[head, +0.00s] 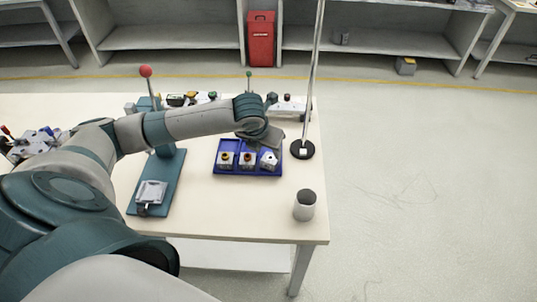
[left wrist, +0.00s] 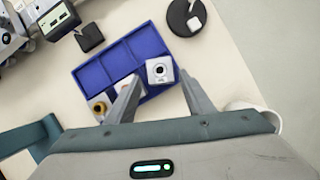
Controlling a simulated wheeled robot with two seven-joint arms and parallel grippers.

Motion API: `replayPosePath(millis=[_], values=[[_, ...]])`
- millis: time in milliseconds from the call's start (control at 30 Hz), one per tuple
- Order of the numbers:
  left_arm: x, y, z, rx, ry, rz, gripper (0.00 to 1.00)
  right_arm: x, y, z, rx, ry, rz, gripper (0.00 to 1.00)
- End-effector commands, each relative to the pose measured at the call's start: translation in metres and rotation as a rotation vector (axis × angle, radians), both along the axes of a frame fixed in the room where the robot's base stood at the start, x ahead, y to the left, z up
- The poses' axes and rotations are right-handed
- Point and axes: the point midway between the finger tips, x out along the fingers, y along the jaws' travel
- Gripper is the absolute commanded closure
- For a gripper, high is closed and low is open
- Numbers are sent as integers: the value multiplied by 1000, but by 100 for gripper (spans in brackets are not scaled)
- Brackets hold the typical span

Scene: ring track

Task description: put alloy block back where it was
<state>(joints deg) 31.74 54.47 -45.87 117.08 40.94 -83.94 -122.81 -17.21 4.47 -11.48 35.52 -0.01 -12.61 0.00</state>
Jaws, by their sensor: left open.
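A blue compartment tray (head: 218,171) stands on the table and also shows in the left wrist view (left wrist: 121,58). The height gap is unclear. My right gripper is not in view.
A thin pole on a round black base (head: 302,149) stands right of the tray. A grey-white cup (head: 304,206) is near the table's right front. A teal stand with a red ball (head: 146,72) is left. Small devices (head: 190,98) line the back.

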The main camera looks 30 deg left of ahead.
Motion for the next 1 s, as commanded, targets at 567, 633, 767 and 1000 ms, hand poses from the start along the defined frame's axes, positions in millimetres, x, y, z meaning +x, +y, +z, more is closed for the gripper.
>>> replayPosePath(millis=[567, 633, 767, 1000], values=[[-28, -4, 66, 1, 0, 0, 52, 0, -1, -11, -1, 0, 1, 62], [-28, -4, 67, 1, 0, 0, 52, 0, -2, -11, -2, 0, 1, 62], [-28, -4, 67, 1, 0, 0, 52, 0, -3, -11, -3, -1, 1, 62], [-28, -4, 67, 1, 0, 0, 52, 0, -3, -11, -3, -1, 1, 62]])
